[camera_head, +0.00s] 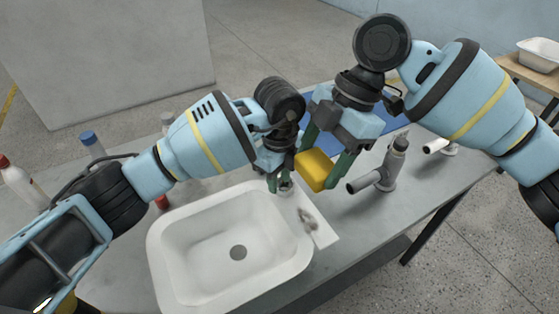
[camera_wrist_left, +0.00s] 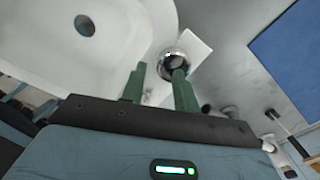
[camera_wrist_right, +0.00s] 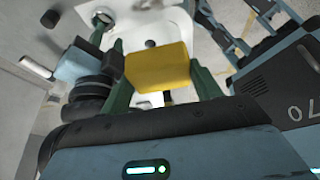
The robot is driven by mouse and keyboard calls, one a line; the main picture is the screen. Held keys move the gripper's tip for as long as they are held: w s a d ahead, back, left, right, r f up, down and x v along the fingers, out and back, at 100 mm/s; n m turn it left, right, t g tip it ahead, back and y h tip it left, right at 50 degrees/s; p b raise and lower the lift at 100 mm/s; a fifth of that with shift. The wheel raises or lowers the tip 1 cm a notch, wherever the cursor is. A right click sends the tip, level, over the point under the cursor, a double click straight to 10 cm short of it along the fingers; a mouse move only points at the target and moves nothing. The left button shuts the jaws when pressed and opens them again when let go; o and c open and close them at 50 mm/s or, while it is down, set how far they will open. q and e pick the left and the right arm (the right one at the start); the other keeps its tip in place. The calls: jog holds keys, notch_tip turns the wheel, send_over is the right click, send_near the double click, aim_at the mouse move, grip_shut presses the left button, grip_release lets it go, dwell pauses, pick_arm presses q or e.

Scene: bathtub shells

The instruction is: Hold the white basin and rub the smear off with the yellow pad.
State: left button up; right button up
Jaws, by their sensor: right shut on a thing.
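The white basin (camera_head: 168,238) lies on the grey bench, with a dark drain hole in its floor. My left gripper (camera_head: 280,186) is at the basin's far right corner, beside a chrome knob (camera_wrist_left: 174,62). Its green fingers (camera_wrist_left: 158,90) are apart, around or just above the rim; I cannot tell if they touch it. My right gripper (camera_head: 327,160) is shut on the yellow pad (camera_head: 313,171), held behind and above the smear. The pad also fills the right wrist view's middle (camera_wrist_right: 158,66).
A metal fixture (camera_head: 388,168) and a white-ended pipe (camera_head: 438,146) stand right of the pad. A blue mat (camera_head: 401,122) lies behind. Bottles (camera_head: 92,144) stand at the left. Another white tub (camera_head: 540,54) sits on a side table. The bench's right front is clear.

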pick_arm(q)
jog(key=shift+f, duration=1.45)
grip_shut()
jog(key=shift+o, duration=0.4)
grip_release()
grip_shut()
